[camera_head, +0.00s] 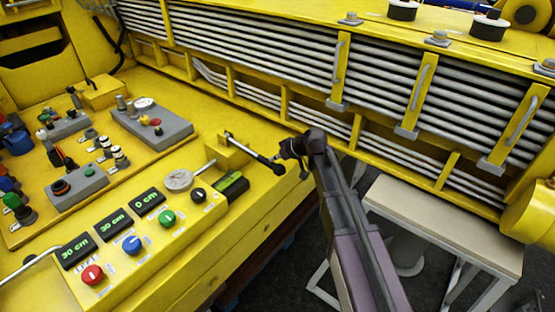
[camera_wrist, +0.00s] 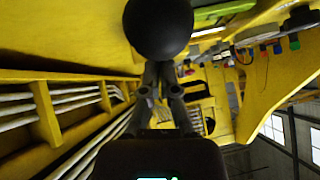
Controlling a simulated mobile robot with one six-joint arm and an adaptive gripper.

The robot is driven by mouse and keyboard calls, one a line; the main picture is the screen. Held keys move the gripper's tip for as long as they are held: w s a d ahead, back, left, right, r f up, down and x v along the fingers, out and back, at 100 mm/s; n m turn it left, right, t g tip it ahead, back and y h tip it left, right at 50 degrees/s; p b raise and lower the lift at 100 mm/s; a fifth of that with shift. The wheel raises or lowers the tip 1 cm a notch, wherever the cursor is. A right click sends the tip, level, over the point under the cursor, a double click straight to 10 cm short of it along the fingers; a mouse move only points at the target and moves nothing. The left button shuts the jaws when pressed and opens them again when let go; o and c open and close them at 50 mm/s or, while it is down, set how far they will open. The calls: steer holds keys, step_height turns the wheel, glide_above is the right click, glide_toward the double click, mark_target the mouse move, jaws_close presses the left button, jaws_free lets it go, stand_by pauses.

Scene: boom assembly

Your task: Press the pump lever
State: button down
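The pump lever (camera_head: 255,152) is a thin rod with a black end. It reaches out to the right from a yellow bracket (camera_head: 228,152) at the panel's right edge. Its round black knob (camera_wrist: 158,28) shows large at the top middle of the wrist view. My gripper (camera_head: 287,149) is right by the lever's outer end in the head view. In the wrist view its two fingers (camera_wrist: 159,66) come close together just under the knob, with nothing seen held between them. The knob hides part of the fingertip area, so I cannot tell whether they touch it.
A yellow panel holds a red button (camera_head: 93,274), a blue knob (camera_head: 132,244), a green knob (camera_head: 167,218) and several displays reading in cm. Grey control boxes (camera_head: 152,122) stand behind. A yellow ribbed frame (camera_head: 338,70) runs along the back. A pale bench (camera_head: 445,222) stands at right.

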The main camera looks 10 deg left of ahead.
steer(key=shift+s+d+f, duration=0.1)
steer(key=shift+f, duration=0.5)
steer(key=shift+s+b, duration=0.3)
steer(key=shift+b, duration=0.15)
steer(key=shift+f, duration=0.1)
steer(key=shift+r, duration=0.2)
steer(key=shift+w+r+p, duration=0.3)
steer(key=shift+r+p, duration=0.3)
steer(key=shift+p, duration=0.35)
steer(key=r+p+v, duration=0.1)
steer(key=p+v, duration=0.8)
steer(key=v, duration=0.3)
steer(key=shift+w+a, duration=0.3)
steer(key=shift+w, duration=0.05)
stand_by(0.7)
